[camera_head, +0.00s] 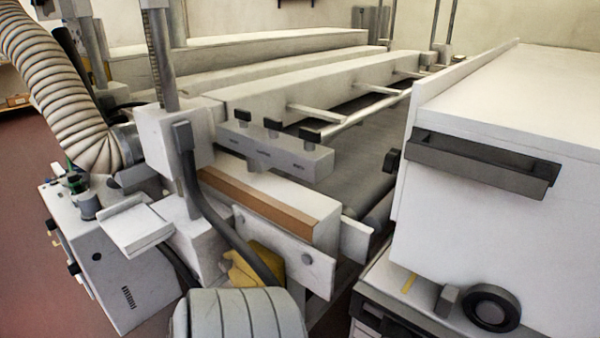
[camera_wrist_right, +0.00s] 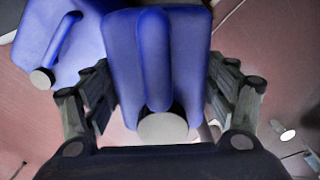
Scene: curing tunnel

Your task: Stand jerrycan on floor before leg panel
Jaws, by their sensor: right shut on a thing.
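In the right wrist view a blue jerrycan (camera_wrist_right: 188,50) with a moulded handle and a pale round cap fills the middle. My right gripper (camera_wrist_right: 162,92) is shut on this jerrycan, one finger on each side of it. Whether its base touches anything is hidden. A second blue jerrycan (camera_wrist_right: 85,45) with a pale cap is at the upper left, beside the held one. Neither jerrycan nor either gripper shows in the head view. I cannot tell which surface is the leg panel.
A white machine with a dark conveyor belt (camera_head: 365,135) fills the head view. A large white housing (camera_head: 500,225) stands at right. A ribbed hose (camera_head: 62,90) and white control box (camera_head: 95,255) are at left. Reddish floor (camera_head: 22,165) shows at far left.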

